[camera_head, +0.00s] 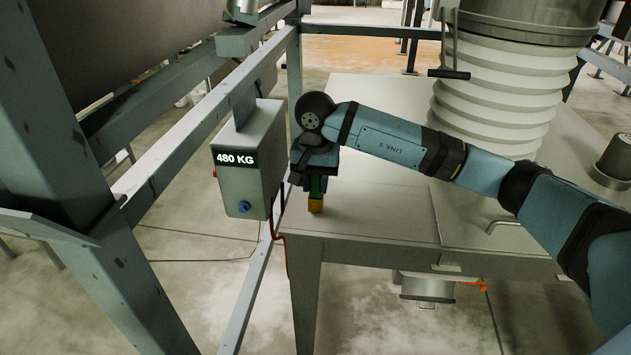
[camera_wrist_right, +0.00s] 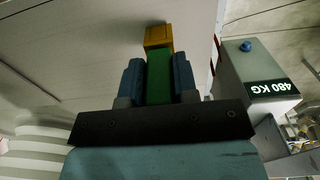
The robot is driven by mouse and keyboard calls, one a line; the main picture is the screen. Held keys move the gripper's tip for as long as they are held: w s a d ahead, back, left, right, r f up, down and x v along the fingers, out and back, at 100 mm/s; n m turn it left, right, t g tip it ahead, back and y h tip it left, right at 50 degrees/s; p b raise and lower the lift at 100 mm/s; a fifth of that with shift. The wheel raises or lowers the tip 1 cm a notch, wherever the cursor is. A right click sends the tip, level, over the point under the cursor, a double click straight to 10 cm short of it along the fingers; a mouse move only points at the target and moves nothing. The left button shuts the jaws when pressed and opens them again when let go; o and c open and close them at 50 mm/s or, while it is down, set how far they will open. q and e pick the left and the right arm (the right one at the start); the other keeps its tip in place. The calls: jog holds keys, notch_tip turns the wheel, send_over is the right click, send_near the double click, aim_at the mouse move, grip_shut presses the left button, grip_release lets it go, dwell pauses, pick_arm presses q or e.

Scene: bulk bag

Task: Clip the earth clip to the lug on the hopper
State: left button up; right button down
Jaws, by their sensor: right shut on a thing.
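My right gripper (camera_head: 316,182) is over the left edge of the grey flat-topped hopper body (camera_head: 385,215), near its front corner. It is shut on a green piece, which I take to be the earth clip (camera_head: 316,188). In the right wrist view the green clip (camera_wrist_right: 160,80) sits between the two blue fingers (camera_wrist_right: 158,82). An orange-yellow block (camera_head: 316,205) is at the clip's far end and also shows in the right wrist view (camera_wrist_right: 158,37). I cannot tell whether this block is part of the clip or the lug. My left gripper is out of view.
A grey weight display box (camera_head: 248,160) reading 480 KG hangs just left of the gripper, with a dark red cable (camera_head: 286,245) beside it. A steel frame (camera_head: 75,170) stands at the left. White bellows (camera_head: 495,95) rise behind my right arm. A discharge outlet (camera_head: 427,287) hangs below.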

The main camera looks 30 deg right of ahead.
jog(key=c, duration=0.8)
grip_release()
jog(key=shift+r, duration=0.1)
